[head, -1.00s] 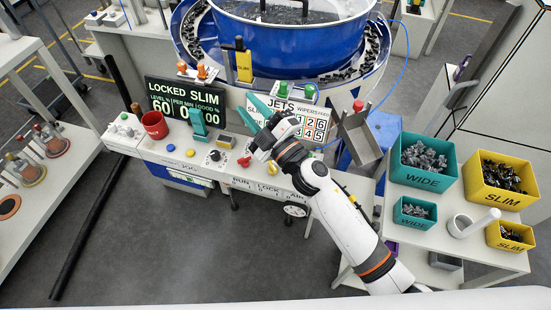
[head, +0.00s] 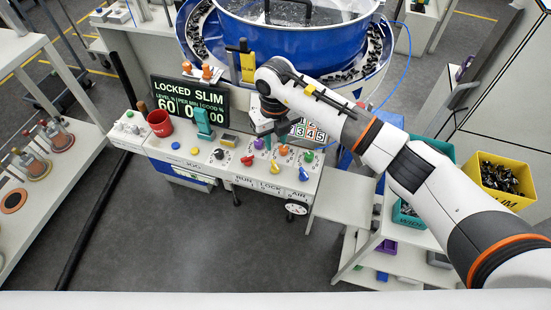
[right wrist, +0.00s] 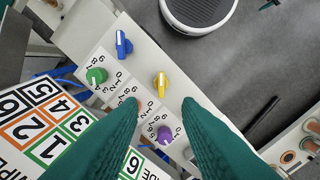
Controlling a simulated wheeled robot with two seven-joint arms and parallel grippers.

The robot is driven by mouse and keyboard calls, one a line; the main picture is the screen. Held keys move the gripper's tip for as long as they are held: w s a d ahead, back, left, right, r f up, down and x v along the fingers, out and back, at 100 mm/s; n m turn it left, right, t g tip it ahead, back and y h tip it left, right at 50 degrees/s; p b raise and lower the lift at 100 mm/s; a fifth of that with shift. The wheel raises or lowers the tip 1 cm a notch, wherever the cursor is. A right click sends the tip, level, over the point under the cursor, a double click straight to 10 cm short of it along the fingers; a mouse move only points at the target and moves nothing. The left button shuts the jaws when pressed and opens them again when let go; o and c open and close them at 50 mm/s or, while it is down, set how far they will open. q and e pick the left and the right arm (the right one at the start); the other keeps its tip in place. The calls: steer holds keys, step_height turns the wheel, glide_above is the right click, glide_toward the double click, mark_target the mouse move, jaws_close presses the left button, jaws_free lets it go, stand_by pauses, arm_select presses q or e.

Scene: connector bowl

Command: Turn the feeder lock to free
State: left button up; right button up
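The lock knob is the yellow knob (head: 275,168) above the word LOCK on the white panel. It also shows in the right wrist view (right wrist: 161,84), its white line running nearly up and down there. The display (head: 190,102) reads LOCKED SLIM. My right gripper (head: 266,132) hangs over the back of the panel, its fingertips hard to make out in the head view. In the right wrist view its two teal fingers (right wrist: 158,103) are apart with nothing between them; the yellow knob lies just beyond the gap. My left gripper is not in view.
Beside the lock knob are a red knob (head: 247,160) and a blue knob (head: 303,174). Behind are purple (right wrist: 163,134) and green (right wrist: 96,76) dials. A red cup (head: 159,123) and a teal upright piece (head: 203,122) stand left. The blue bowl (head: 300,35) is behind.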

mark_target(275, 164)
step_height(275, 164, down, 10)
steer(key=shift+a+f+p, duration=0.1)
steer(key=shift+p, duration=0.75)
jaws_close()
